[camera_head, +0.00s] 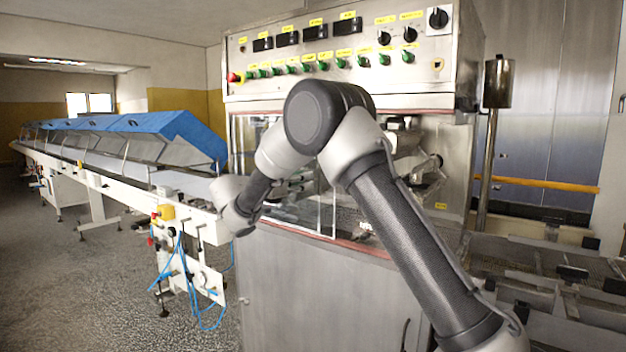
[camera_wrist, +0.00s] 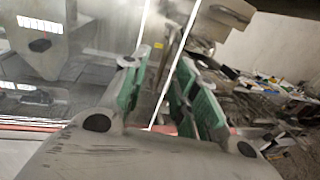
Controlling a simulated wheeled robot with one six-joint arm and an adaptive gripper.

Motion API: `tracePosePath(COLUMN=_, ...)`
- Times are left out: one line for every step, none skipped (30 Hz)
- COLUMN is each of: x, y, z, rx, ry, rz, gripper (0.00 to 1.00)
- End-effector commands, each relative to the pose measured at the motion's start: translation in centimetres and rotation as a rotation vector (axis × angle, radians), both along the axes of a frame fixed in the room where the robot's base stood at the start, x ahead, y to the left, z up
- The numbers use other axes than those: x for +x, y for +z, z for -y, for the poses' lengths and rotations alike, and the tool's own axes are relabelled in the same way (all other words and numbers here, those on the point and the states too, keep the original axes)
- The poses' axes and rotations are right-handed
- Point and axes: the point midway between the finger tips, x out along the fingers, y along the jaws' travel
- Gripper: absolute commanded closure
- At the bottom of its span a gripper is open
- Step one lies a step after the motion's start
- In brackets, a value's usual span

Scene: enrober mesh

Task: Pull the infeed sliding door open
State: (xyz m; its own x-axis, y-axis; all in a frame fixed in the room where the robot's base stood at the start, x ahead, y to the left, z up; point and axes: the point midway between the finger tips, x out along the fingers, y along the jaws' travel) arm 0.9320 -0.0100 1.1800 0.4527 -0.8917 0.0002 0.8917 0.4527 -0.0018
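The enrober's clear sliding panels sit in the front opening below the control panel. The left panel, on the conveyor side, appears to be the infeed sliding door (camera_head: 318,212); it has a pale upright edge. Pale upright edges of the clear panel (camera_wrist: 178,60) show between and beyond the fingers. I cannot tell whether the fingers touch it. No handle is clearly visible.
The control panel (camera_head: 340,50) with green knobs is above the opening. A long white conveyor (camera_head: 120,172) with blue covers (camera_head: 165,130) runs off to the left, with blue hoses hanging from its end. A metal post (camera_head: 487,160) and mesh conveyor (camera_head: 560,280) are on the right.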

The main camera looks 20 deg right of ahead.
Motion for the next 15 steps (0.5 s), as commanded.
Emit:
tracePosePath(x=-0.5, y=0.0, z=-1.1, rx=-0.001, ry=0.004, rz=0.0, gripper=0.71)
tracePosePath(x=-0.8, y=0.0, z=-1.7, rx=-0.001, ry=0.003, rz=0.0, gripper=0.71)
tracePosePath(x=-1.1, y=0.0, z=-2.3, rx=0.0, ry=0.003, rz=0.0, gripper=0.71)
tracePosePath(x=-1.3, y=0.0, z=-2.8, rx=0.0, ry=0.003, rz=0.0, gripper=0.71)
tracePosePath(x=-1.5, y=0.0, z=-3.2, rx=-0.001, ry=0.004, rz=0.0, gripper=0.71)
tracePosePath(x=-1.8, y=0.0, z=-3.6, rx=-0.001, ry=0.002, rz=0.0, gripper=0.71)
tracePosePath(x=-1.9, y=0.0, z=-3.9, rx=-0.001, ry=0.001, rz=0.0, gripper=0.71)
tracePosePath(x=-2.0, y=0.0, z=-4.2, rx=0.0, ry=0.001, rz=0.0, gripper=0.71)
tracePosePath(x=-2.2, y=0.0, z=-4.5, rx=0.0, ry=0.002, rz=0.0, gripper=0.71)
tracePosePath(x=-2.3, y=0.0, z=-4.6, rx=0.0, ry=0.002, rz=0.0, gripper=0.71)
tracePosePath(x=-2.3, y=0.0, z=-4.7, rx=0.0, ry=0.002, rz=0.0, gripper=0.71)
tracePosePath(x=-2.4, y=0.0, z=-4.8, rx=0.0, ry=0.001, rz=0.0, gripper=0.71)
tracePosePath(x=-2.4, y=0.0, z=-4.8, rx=0.0, ry=0.001, rz=0.0, gripper=0.71)
tracePosePath(x=-2.4, y=0.0, z=-4.8, rx=0.0, ry=0.001, rz=0.0, gripper=0.71)
tracePosePath(x=-2.4, y=0.0, z=-4.8, rx=-0.001, ry=0.001, rz=0.0, gripper=0.71)
